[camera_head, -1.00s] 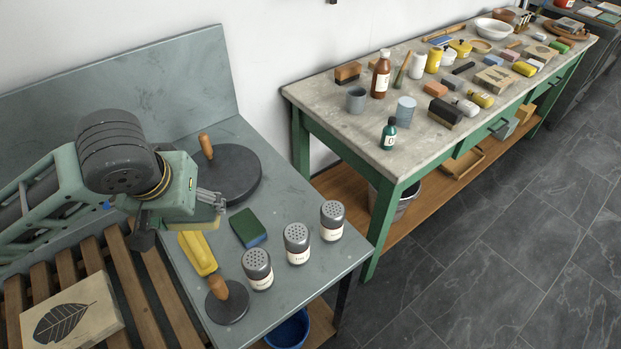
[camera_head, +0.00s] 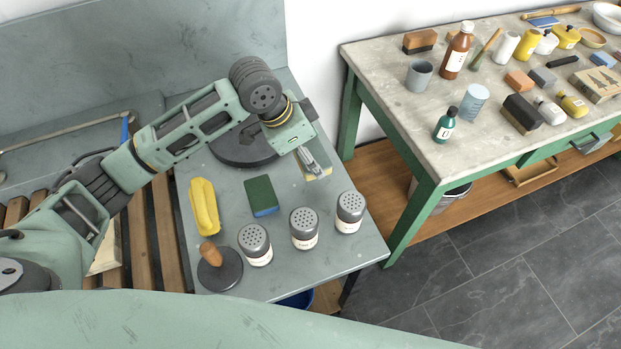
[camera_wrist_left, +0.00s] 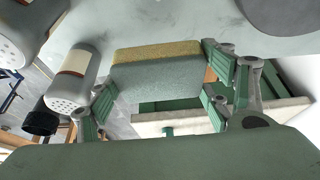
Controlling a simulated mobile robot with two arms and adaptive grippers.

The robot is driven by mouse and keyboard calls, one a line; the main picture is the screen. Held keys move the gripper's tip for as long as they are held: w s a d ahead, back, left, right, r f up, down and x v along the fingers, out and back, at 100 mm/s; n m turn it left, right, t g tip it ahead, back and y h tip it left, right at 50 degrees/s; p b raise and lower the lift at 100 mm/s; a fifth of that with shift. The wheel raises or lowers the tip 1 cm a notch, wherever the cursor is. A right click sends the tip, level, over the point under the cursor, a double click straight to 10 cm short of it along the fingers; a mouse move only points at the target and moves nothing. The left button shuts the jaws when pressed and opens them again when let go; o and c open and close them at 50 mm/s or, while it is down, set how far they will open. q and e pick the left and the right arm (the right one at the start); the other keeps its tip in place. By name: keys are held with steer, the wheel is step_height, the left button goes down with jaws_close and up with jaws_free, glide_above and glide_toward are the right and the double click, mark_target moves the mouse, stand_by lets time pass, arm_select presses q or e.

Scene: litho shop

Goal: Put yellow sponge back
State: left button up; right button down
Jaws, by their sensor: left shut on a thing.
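My left gripper (camera_head: 311,160) is shut on the yellow sponge (camera_head: 319,173), a block with a yellow layer and a grey-green layer. It holds it at the right side of the grey-green bench, beyond the shakers. In the left wrist view the sponge (camera_wrist_left: 156,76) sits between the finger pads of my left gripper (camera_wrist_left: 158,92), yellow layer uppermost in the picture. Whether the sponge touches the bench top I cannot tell. My right gripper is not in view.
On the bench (camera_head: 290,262) stand several grey-lidded shakers (camera_head: 304,228), a green-and-blue sponge (camera_head: 261,195), a yellow lying object (camera_head: 204,206) and a wooden-knobbed dark disc (camera_head: 220,272). A larger dark disc (camera_head: 240,153) lies behind. A crowded worktable (camera_head: 430,110) stands to the right.

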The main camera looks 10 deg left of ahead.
mark_target(299, 163)
arm_select(q)
step_height(299, 163, down, 8)
steer(key=shift+f+p, duration=0.25)
steer(key=shift+p, duration=0.2)
steer(key=o, duration=1)
steer(key=shift+f, duration=0.15)
steer(key=b+v, duration=0.1)
steer(key=v, duration=1.1)
steer(key=shift+r, duration=0.25)
